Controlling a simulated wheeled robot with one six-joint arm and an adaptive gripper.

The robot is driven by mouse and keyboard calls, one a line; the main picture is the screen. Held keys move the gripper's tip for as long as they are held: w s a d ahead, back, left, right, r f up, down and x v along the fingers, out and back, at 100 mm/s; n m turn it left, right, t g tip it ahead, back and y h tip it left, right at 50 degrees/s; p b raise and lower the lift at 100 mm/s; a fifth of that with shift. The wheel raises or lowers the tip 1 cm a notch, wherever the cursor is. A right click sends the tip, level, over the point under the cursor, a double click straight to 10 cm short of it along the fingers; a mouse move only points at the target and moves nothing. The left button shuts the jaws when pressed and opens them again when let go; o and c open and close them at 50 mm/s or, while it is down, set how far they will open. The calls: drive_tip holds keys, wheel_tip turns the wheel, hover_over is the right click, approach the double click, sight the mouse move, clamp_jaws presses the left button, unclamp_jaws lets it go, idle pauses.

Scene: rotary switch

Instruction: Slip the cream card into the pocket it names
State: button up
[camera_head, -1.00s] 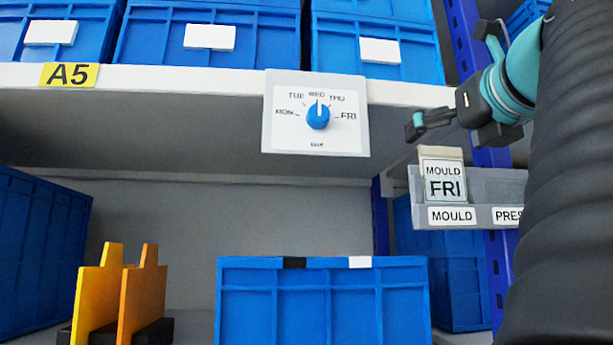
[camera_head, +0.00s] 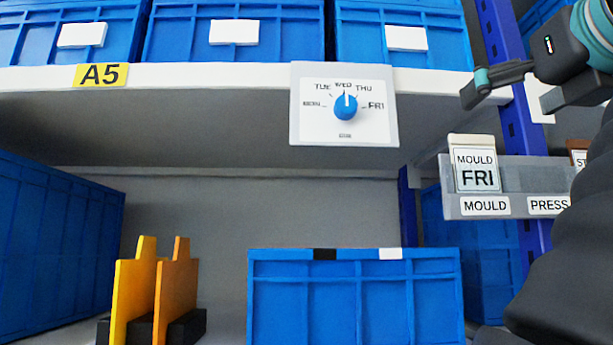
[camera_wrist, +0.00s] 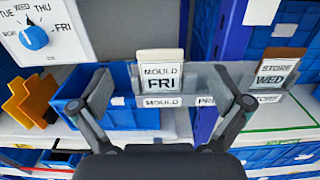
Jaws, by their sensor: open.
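The cream-topped card (camera_head: 476,166) reads "MOULD FRI" and stands upright at the rack's left pocket, above the label "MOULD" (camera_head: 485,206). It also shows in the wrist view (camera_wrist: 161,72). The grey rack (camera_head: 530,172) has a second label, "PRESS" (camera_head: 548,205). A brown-topped card (camera_wrist: 277,66) reading "STORE WED" stands above a "STORE" label at the right. My gripper (camera_wrist: 163,92) is open and empty, its fingers spread either side of the cream card in the wrist view. The head view shows it above the rack, partly cut off.
A white dial panel (camera_head: 320,115) on the shelf edge has a blue knob (camera_head: 345,107) pointing near WED. Blue crates (camera_head: 355,295) stand below and above. Orange dividers (camera_head: 175,285) stand lower left. A blue upright (camera_head: 520,110) runs behind the rack.

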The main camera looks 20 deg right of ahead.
drive_tip(key=shift+v, duration=1.7)
drive_tip(key=shift+a, duration=0.1)
drive_tip(key=shift+f, duration=0.1)
